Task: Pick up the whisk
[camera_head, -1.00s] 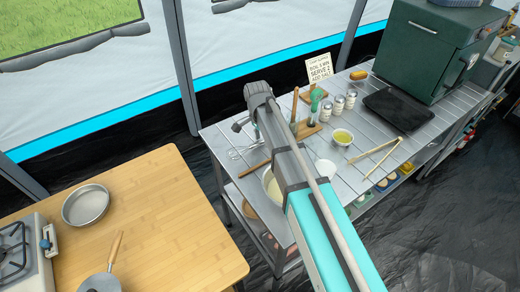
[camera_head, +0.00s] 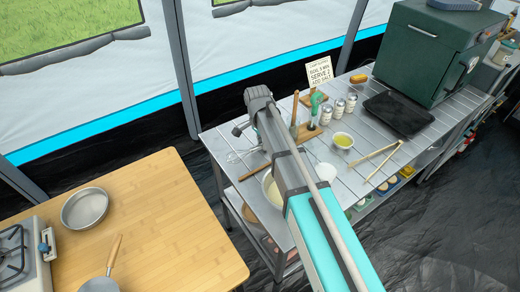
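The whisk (camera_head: 238,155) lies on the slatted metal table near its left edge, with its wire loops showing. My arm reaches over the table from the lower right. My gripper (camera_head: 241,127) is at the arm's far end, above the table's left part and just beyond the whisk in the picture. Only a dark piece of the gripper shows past the wrist, so I cannot tell whether its fingers are open or shut. Part of the whisk may be hidden behind my arm.
A green oven (camera_head: 435,50) stands behind. A wooden table (camera_head: 165,215) holds pans at left.

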